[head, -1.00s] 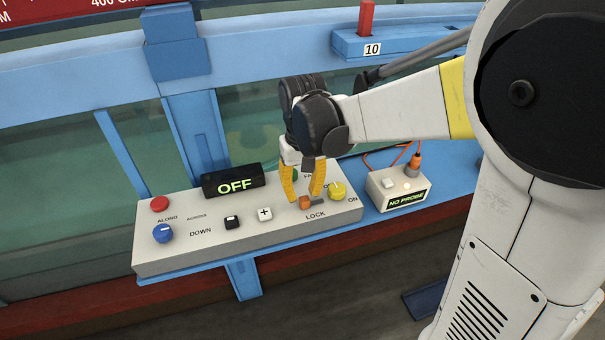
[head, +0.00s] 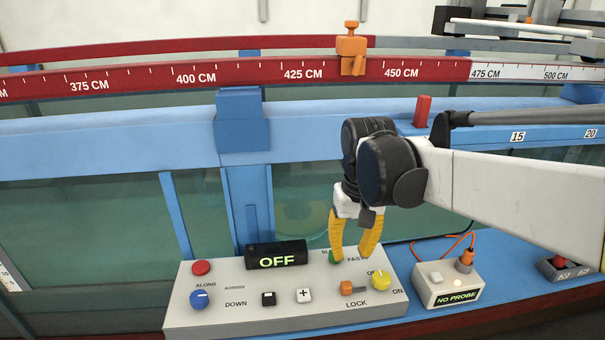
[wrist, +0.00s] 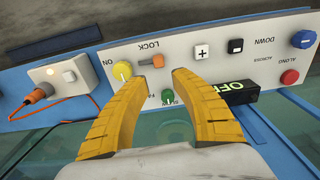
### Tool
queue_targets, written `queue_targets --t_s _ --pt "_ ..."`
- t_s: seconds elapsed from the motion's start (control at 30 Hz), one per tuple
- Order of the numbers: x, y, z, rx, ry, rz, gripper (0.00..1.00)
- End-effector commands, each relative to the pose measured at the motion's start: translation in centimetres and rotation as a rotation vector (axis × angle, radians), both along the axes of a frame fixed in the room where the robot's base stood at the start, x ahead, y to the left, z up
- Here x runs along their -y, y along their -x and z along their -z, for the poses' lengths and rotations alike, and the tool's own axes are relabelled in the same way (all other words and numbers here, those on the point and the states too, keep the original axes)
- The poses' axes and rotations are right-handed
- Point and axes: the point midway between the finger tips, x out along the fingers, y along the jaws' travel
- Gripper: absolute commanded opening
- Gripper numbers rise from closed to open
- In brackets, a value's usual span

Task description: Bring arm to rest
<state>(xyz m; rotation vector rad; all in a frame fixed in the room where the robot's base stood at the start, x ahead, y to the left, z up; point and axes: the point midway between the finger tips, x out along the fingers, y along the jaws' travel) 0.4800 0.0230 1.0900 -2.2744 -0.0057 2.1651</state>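My gripper (head: 355,250) has two yellow fingers and hangs above the right part of a light grey control panel (head: 215,320). Its fingers are apart with nothing between them, as the wrist view also shows (wrist: 152,80). An orange lock lever (head: 347,287) and a yellow knob (head: 380,279) sit on the panel below the fingers. A green knob (head: 335,257) is partly behind the left finger in the head view. The panel display (head: 277,255) reads OFF. My arm reaches in from the right.
A probe box (head: 446,284) reading NO PROBE, with an orange plug and cable, stands right of the panel. Behind are a blue rail (head: 100,135), a red scale (head: 240,73) with an orange pointer (head: 351,48), and a red peg (head: 422,111). A red button (head: 201,267) and blue knob (head: 199,299) are at left.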

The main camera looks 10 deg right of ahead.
Motion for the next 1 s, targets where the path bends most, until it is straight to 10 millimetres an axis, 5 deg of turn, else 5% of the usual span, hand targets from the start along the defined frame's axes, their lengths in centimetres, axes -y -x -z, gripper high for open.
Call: queue_targets --t_s 0.3,0.5,1.0 --pt "1.5 7.7 -0.5 0.327 -0.005 0.003 0.31" --pt "2.1 10.8 0.8 0.499 0.000 0.003 0.31" --pt "2.3 11.7 1.4 0.571 0.003 0.002 0.31"
